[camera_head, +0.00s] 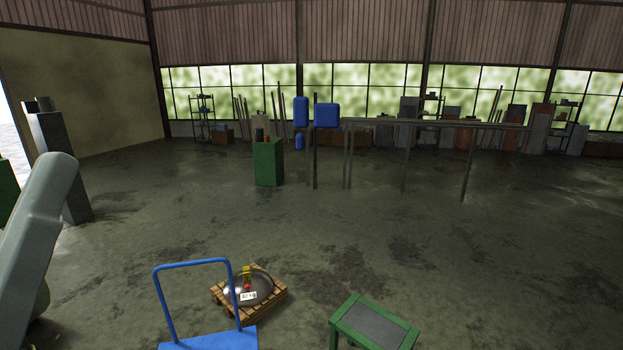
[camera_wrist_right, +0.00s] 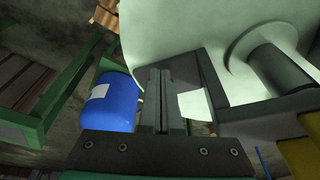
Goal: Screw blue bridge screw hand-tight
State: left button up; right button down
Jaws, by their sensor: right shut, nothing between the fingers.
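I cannot make out a blue bridge screw in either view. My right gripper (camera_wrist_right: 161,72) shows in the right wrist view with its two dark fingers side by side, shut and empty. A blue cylinder (camera_wrist_right: 110,103) with a pale label is just left of the fingers; I cannot tell whether it touches them or what it is. A large pale rounded body (camera_wrist_right: 185,30) fills the top behind the fingers. My left gripper is not in view; a pale arm link stands at the left of the head view.
In the head view, a blue trolley (camera_head: 210,342), a wooden pallet (camera_head: 240,315) bearing a grey dome (camera_head: 262,284), and a green-framed table (camera_head: 375,325) stand in front. A green cabinet (camera_head: 268,163) and a long bench (camera_head: 440,123) are farther back. The middle floor is clear.

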jog(key=shift+w, duration=0.35)
dwell(0.7)
jog(key=shift+w+a, duration=0.15)
jog(key=shift+a, duration=0.25)
dwell(0.5)
jog(key=shift+a+r+p, duration=0.1)
jog(key=shift+p, duration=0.3)
jog(key=shift+s, duration=0.35)
notch_tip(320, 180, up, 6)
jog(key=p, duration=0.6)
